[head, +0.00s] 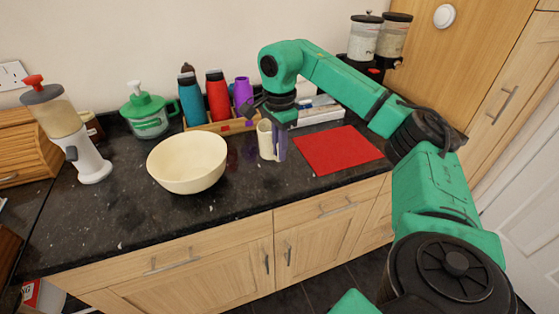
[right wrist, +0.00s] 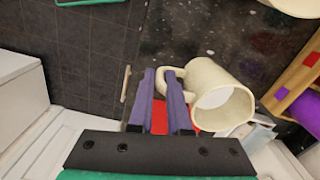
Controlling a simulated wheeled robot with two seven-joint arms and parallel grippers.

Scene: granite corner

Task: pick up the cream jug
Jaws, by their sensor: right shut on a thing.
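The cream jug (head: 264,140) is upright over the dark worktop, between the bowl and the red mat. It also shows in the right wrist view (right wrist: 218,90), with its open mouth facing the camera and its handle toward the fingers. My right gripper (head: 280,145) points down at the jug's right side. Its purple fingers show in the right wrist view (right wrist: 165,88), shut on the jug's handle. I cannot tell whether the jug's base touches the worktop. My left gripper is not in view.
A cream bowl (head: 187,163) stands left of the jug, and a red mat (head: 338,150) lies to the right. Behind are a wooden tray (head: 222,127) with several bottles, including a red one (head: 217,97), and a green container (head: 148,113). The worktop's front edge is close.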

